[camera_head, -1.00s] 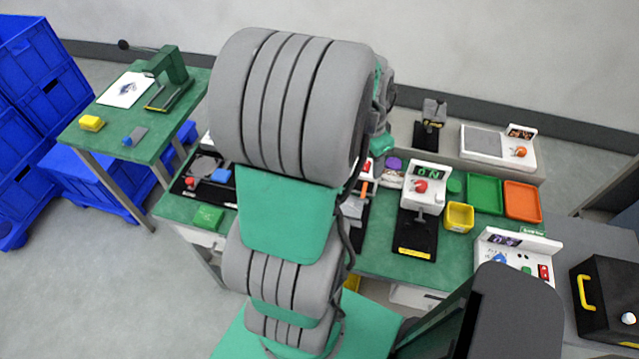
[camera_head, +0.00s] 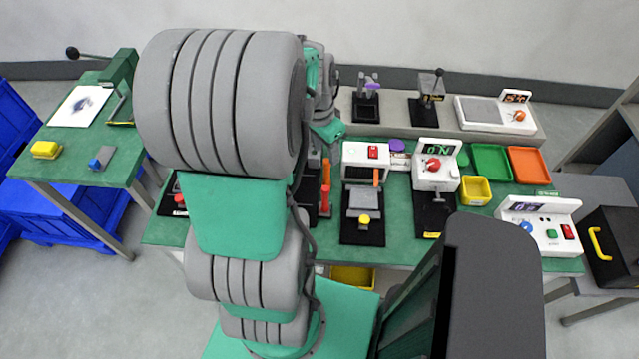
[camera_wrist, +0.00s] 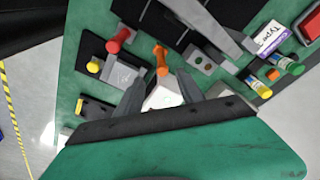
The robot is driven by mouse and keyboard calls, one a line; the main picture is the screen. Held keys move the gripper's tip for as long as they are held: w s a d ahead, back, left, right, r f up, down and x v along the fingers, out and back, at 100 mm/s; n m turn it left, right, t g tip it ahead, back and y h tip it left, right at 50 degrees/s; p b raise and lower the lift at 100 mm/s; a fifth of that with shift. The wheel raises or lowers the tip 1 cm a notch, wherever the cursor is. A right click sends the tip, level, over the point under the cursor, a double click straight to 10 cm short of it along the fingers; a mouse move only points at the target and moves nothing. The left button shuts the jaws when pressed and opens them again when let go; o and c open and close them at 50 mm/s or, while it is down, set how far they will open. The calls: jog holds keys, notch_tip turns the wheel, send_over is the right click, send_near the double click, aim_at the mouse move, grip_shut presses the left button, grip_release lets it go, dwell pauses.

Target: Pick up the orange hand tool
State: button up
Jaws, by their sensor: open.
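In the wrist view, an orange handle-like piece (camera_wrist: 161,61) with a rounded end lies just beyond my gripper (camera_wrist: 160,90). My gripper is open, its two grey fingers apart, with a white block between or below them in the picture. I cannot tell whether any finger touches it. My arm hides the gripper in the head view.
A red lever (camera_head: 325,201) stands left of a black-based fixture (camera_head: 362,232) with a yellow knob. A yellow bin (camera_head: 476,190), green tray (camera_head: 491,162) and orange tray (camera_head: 528,165) sit at right. A side table (camera_head: 75,173) stands at left.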

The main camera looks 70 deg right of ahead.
aim_at(328, 173)
jog(key=f+b, duration=0.1)
jog(key=f, duration=0.1)
jog(key=f+b, duration=0.1)
jog(key=f, duration=0.1)
jog(key=shift+w+b, duration=0.2)
jog(key=shift+b, duration=0.2)
jog(key=f, duration=0.2)
jog(key=d+f+p, duration=0.1)
jog(key=f, duration=0.4)
jog(key=shift+s+d+f+p, duration=0.25)
jog(key=shift+s+p, duration=0.05)
jog(key=shift+s, duration=0.1)
grip_shut()
